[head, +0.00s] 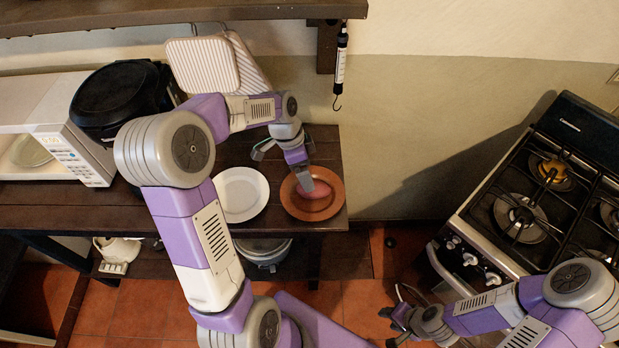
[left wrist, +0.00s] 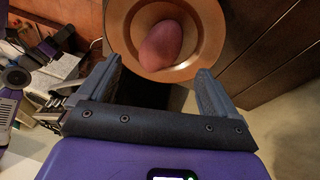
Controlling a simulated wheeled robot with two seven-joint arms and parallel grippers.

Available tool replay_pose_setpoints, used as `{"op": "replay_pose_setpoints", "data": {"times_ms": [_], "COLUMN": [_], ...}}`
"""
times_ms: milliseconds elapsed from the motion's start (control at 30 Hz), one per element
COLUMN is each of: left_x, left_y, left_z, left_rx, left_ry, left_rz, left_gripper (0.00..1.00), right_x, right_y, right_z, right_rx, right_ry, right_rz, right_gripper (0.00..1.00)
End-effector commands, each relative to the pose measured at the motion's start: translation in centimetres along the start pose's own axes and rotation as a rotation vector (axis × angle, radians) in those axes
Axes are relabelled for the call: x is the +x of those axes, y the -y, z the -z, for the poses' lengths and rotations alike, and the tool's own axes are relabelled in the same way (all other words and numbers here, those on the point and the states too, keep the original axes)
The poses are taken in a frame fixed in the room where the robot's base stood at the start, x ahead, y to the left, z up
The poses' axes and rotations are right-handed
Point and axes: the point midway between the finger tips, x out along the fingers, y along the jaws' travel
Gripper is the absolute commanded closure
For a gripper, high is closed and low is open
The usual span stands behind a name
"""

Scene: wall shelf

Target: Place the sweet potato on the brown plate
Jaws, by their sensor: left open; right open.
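The pinkish-red sweet potato (head: 318,193) lies inside the brown plate (head: 326,214), on the right end of the dark wooden table. In the left wrist view the sweet potato (left wrist: 160,46) rests on the inner surface of the plate (left wrist: 118,18), apart from my fingers. My left gripper (head: 305,184) is over the plate in the head view and hides part of it. In the left wrist view its fingers (left wrist: 158,78) are spread with nothing between them. My right gripper (head: 388,326) is open and empty, low in the head view, away from the table.
A white plate (head: 241,194) stands just left of the brown plate. A microwave (head: 45,125), a black appliance (head: 115,98) and striped boards (head: 203,64) stand further left and behind. A gas stove (head: 530,190) is at the right. A shelf (head: 150,14) overhangs the table.

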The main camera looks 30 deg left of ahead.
Motion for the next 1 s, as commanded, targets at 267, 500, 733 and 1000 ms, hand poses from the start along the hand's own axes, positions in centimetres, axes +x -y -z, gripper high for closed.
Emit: {"op": "replay_pose_setpoints", "data": {"times_ms": [267,500,733,1000], "left_x": [-4.7,-5.4,-5.3,-5.3], "left_y": [0.0,0.0,0.0,0.0], "left_z": [0.0,0.0,0.0,0.0], "left_rx": [-0.002,-0.001,-0.001,-0.001], "left_ry": [-0.001,0.000,0.000,0.000], "left_rz": [0.001,-0.002,-0.001,-0.001], "left_gripper": [0.08,0.08,0.08,0.08], "right_x": [-1.0,-1.1,-1.1,-1.1], "right_y": [0.4,0.4,0.4,0.4], "right_z": [0.0,0.0,-0.1,0.0], "right_rx": [0.000,0.000,0.000,0.000], "right_ry": [0.000,0.000,0.000,0.000], "right_rz": [0.000,0.000,0.000,0.000], "right_gripper": [0.57,0.57,0.57,0.57]}}
